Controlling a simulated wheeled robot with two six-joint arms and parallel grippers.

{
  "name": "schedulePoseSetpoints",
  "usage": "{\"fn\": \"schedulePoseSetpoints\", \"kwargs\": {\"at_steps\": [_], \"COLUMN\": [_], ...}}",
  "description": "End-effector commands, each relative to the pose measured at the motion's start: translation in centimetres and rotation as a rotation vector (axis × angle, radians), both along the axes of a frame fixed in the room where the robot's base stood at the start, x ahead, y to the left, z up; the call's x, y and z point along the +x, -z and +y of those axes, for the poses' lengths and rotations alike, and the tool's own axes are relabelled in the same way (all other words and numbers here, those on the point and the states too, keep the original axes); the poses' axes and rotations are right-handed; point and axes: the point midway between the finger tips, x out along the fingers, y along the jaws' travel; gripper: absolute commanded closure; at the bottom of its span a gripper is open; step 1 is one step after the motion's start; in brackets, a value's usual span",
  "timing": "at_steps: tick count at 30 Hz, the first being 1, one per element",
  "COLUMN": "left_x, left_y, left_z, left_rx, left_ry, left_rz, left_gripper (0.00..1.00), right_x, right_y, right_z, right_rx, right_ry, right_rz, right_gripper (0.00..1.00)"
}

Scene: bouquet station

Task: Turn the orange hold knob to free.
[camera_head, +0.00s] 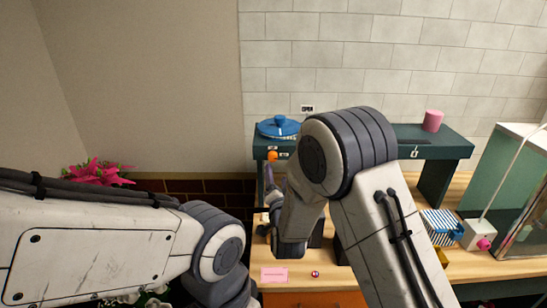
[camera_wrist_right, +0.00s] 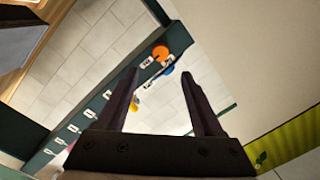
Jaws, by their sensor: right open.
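The orange hold knob (camera_head: 272,155) is on the front edge of a dark green shelf (camera_head: 440,152), below a blue round piece (camera_head: 279,127). My right gripper (camera_head: 269,180) is just below the knob in the head view, partly hidden by my own arm. In the right wrist view the knob (camera_wrist_right: 160,52) shows beyond the open fingers (camera_wrist_right: 160,73), with a gap, and nothing is between the fingertips. Small white labels sit beside the knob, too small to read. My left arm shows at the left, but its gripper is out of view.
A pink cylinder (camera_head: 433,120) stands on the shelf's right end. A pink card (camera_head: 274,275) and a small red-and-white ball (camera_head: 315,274) lie on the wooden counter. A striped blue box (camera_head: 441,222) and a glass case (camera_head: 515,190) are at right. Pink flowers (camera_head: 98,172) stand at left.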

Motion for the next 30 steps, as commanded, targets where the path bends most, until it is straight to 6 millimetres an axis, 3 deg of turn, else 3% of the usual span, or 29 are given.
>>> {"fn": "schedulePoseSetpoints", "kwargs": {"at_steps": [9, 15, 28, 29, 30], "left_x": [0.0, 0.0, 0.0, 0.0, 0.0], "left_y": [-3.2, -4.2, -4.4, -4.4, -4.4], "left_z": [0.0, 0.0, 0.0, 0.0, 0.0], "left_rx": [0.000, 0.000, 0.000, 0.000, 0.000], "left_ry": [0.003, 0.005, 0.006, 0.005, 0.005], "left_rz": [0.000, 0.000, -0.001, 0.000, 0.000], "left_gripper": [0.50, 0.50, 0.50, 0.50, 0.50], "right_x": [5.8, 8.2, 9.1, 9.1, 9.1], "right_y": [-0.4, -0.2, 0.0, 0.0, 0.0], "right_z": [0.4, 0.7, 0.8, 0.8, 0.8], "right_rx": [-0.001, -0.002, -0.003, -0.003, -0.002], "right_ry": [0.001, -0.001, -0.001, -0.001, -0.001], "right_rz": [0.001, 0.002, 0.003, 0.003, 0.003], "right_gripper": [0.32, 0.32, 0.32, 0.40, 0.55]}}
